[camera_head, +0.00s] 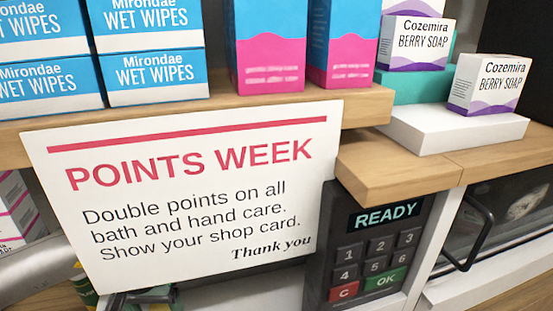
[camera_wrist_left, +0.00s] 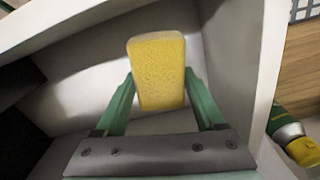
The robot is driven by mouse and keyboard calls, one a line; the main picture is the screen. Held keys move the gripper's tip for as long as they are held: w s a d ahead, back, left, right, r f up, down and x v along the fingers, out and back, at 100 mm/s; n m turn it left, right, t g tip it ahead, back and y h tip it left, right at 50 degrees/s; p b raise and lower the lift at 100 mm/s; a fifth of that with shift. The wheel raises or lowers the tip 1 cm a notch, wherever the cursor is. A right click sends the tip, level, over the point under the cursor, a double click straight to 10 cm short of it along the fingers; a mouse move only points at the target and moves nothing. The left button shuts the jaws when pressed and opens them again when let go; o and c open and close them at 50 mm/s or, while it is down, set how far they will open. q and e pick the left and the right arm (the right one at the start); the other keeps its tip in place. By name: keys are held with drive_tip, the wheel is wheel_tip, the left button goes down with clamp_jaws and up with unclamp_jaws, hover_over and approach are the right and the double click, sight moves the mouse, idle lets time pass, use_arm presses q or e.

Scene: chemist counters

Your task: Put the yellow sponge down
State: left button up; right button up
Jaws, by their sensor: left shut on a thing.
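The yellow sponge (camera_wrist_left: 157,55) stands out in the left wrist view as a pale yellow block. My left gripper (camera_wrist_left: 160,78) is shut on it, with one green finger against each side. The sponge is inside a white-walled, box-like space (camera_wrist_left: 246,50) with a grey inside. I cannot tell whether the sponge touches the surface behind it. In the head view the sponge is not visible; a white "POINTS WEEK" sign (camera_head: 180,190) covers much of the area below the shelf. My right gripper is not in view.
A green bottle with a yellow cap (camera_wrist_left: 297,146) lies outside the white wall, on wood. In the head view, wet wipes boxes (camera_head: 155,80), blue and pink cartons (camera_head: 268,50) and berry soap boxes (camera_head: 488,85) stand along the wooden shelf. A keypad (camera_head: 370,250) reads READY.

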use_arm(q)
drive_tip(key=shift+s+m, duration=0.1)
drive_tip(key=shift+m, duration=0.3)
drive_tip(key=shift+a, duration=0.1)
drive_tip(key=w+d+n, duration=0.1)
drive_tip(key=n, duration=0.1)
drive_tip(key=w+d+n, duration=0.1)
drive_tip(key=n, duration=0.1)
drive_tip(key=shift+d+r, duration=0.1)
drive_tip(key=w+d+r+n+p, duration=0.25)
drive_tip(key=d+n, duration=0.25)
drive_tip(key=n, duration=1.2)
drive_tip(key=f, duration=0.4)
drive_tip(key=f+p, duration=0.1)
drive_tip(key=f, duration=0.3)
drive_tip(key=shift+s+f, duration=0.2)
drive_tip(key=shift+f, duration=0.4)
drive_tip(key=shift+f, duration=0.1)
